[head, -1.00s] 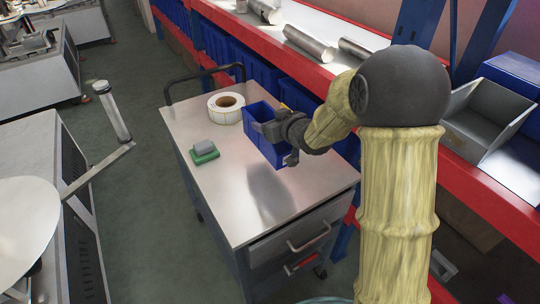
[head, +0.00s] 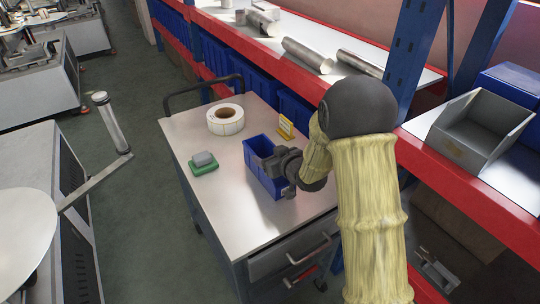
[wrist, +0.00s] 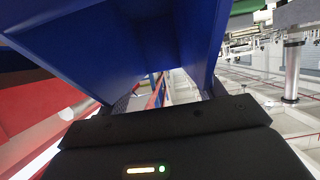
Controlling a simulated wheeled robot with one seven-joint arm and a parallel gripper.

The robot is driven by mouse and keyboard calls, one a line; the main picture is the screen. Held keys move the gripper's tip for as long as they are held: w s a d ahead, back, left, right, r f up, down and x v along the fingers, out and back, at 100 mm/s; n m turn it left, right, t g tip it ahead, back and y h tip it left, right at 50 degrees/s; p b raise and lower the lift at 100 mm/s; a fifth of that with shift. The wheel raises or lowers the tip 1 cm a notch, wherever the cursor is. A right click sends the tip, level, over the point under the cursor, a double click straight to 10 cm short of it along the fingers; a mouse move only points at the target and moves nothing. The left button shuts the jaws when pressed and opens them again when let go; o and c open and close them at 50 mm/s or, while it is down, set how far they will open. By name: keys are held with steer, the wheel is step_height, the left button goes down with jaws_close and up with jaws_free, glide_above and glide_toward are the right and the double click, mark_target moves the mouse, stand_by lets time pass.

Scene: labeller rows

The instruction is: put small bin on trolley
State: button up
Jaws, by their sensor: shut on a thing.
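The small blue bin (head: 256,160) is at the trolley top in the head view, gripped near its right end. My gripper (head: 279,172) is shut on it, and the dark jaws cover part of its near right side. In the wrist view the blue bin (wrist: 130,45) fills the upper left above the gripper body. The trolley (head: 225,190) has a bare metal top, a dark handle and drawers in its front. I cannot tell whether the bin's underside touches the top.
On the trolley are a label roll (head: 225,120), a green block with a grey piece (head: 204,163) and a small yellow stand (head: 286,127). A red-edged shelf (head: 330,80) with blue bins runs along the right. A grey bin (head: 480,122) stands on the shelf. The trolley's front left top is clear.

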steer(key=shift+r, duration=0.1)
steer(key=o, duration=1.5)
steer(key=b+v, duration=0.1)
steer(key=v, duration=1.1)
steer(key=shift+s, duration=0.1)
